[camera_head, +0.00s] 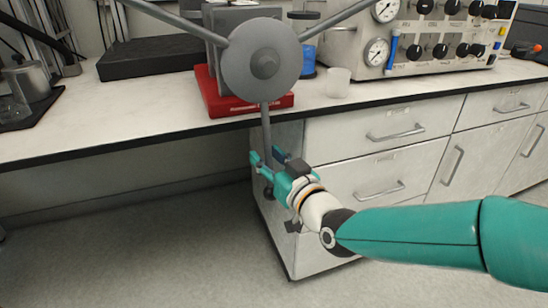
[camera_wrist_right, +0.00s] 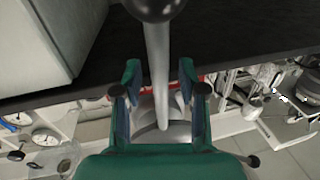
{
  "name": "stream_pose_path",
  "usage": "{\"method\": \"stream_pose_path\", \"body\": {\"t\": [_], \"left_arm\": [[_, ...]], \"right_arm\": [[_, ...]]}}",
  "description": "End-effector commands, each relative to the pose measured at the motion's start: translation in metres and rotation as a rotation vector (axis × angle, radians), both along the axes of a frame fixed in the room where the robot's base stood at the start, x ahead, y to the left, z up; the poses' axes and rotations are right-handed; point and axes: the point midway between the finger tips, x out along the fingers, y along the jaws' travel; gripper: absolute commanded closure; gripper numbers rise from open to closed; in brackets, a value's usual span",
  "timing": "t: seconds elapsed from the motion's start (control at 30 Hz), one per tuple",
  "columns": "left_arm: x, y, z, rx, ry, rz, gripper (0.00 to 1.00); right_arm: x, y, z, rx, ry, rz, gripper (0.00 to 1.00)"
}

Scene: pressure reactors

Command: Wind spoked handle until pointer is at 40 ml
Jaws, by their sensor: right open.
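The spoked handle (camera_head: 263,62) has a round grey hub and grey spokes, two slanting upward and one hanging down. My right gripper (camera_head: 267,158) is open at the lower part of the hanging spoke (camera_head: 266,122). In the right wrist view this spoke (camera_wrist_right: 157,50) runs between the two parted fingers of the right gripper (camera_wrist_right: 159,74), with a gap on both sides. The dark ball at the spoke's end (camera_wrist_right: 154,5) is at the top of that view. I cannot see a pointer or a ml scale. My left gripper is out of view.
The handle's device has a red base (camera_head: 240,98) at the front of the white bench (camera_head: 130,128). A white cup (camera_head: 338,82) and a control unit with gauges (camera_head: 440,45) stand to the right. Drawers (camera_head: 375,135) are behind my right arm. Open floor lies at lower left.

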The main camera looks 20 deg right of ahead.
Motion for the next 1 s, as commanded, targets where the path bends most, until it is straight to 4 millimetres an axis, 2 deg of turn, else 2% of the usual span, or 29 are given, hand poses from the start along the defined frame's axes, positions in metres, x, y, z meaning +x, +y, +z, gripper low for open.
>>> {"method": "stream_pose_path", "body": {"t": [0.07,0.1,0.33,0.6,0.63,0.7,1.0], "left_arm": [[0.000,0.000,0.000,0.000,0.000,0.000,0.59],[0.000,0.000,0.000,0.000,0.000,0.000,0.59],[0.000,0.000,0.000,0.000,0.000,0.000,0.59],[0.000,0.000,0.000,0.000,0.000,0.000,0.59],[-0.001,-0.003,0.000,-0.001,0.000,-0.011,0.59],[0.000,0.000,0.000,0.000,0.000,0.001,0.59],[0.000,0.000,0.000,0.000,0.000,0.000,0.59]], "right_arm": [[0.000,0.000,0.000,0.000,0.000,0.000,0.59],[0.000,0.000,0.000,0.000,0.000,0.000,0.62],[0.000,0.000,0.000,0.000,0.000,0.001,1.00],[0.000,0.000,0.000,0.000,0.000,0.001,1.00],[-0.001,-0.024,0.000,-0.003,-0.001,-0.017,1.00],[-0.001,-0.008,0.001,-0.001,-0.001,-0.003,1.00],[0.004,0.004,0.001,-0.053,-0.003,0.024,1.00]]}}
